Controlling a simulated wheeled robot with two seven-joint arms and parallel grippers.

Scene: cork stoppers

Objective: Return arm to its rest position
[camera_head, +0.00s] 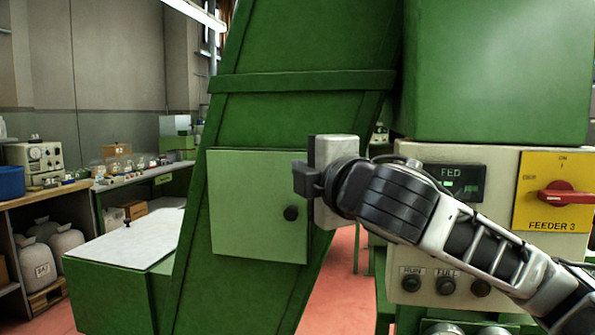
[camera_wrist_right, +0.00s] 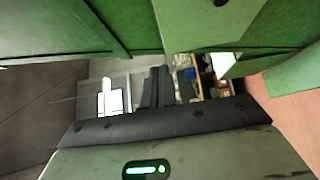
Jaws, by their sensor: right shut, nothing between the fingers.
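My right arm comes in from the right in the head view and reaches across the front of the green machine. Its gripper (camera_head: 303,180) is shut and empty, in front of the light green hatch door (camera_head: 258,205) near its upper right part. In the right wrist view the shut fingers (camera_wrist_right: 158,86) show at the middle with nothing between them. The hatch door looks closed, and its dark round knob (camera_head: 291,213) is just below and left of the gripper. I cannot tell the gap between gripper and door. My left gripper is not in view.
A control panel with a FED display (camera_head: 450,182) and a red rotary switch on a yellow plate (camera_head: 552,205) stands behind and beside my right arm. Shelves with sacks (camera_head: 66,240) stand further left.

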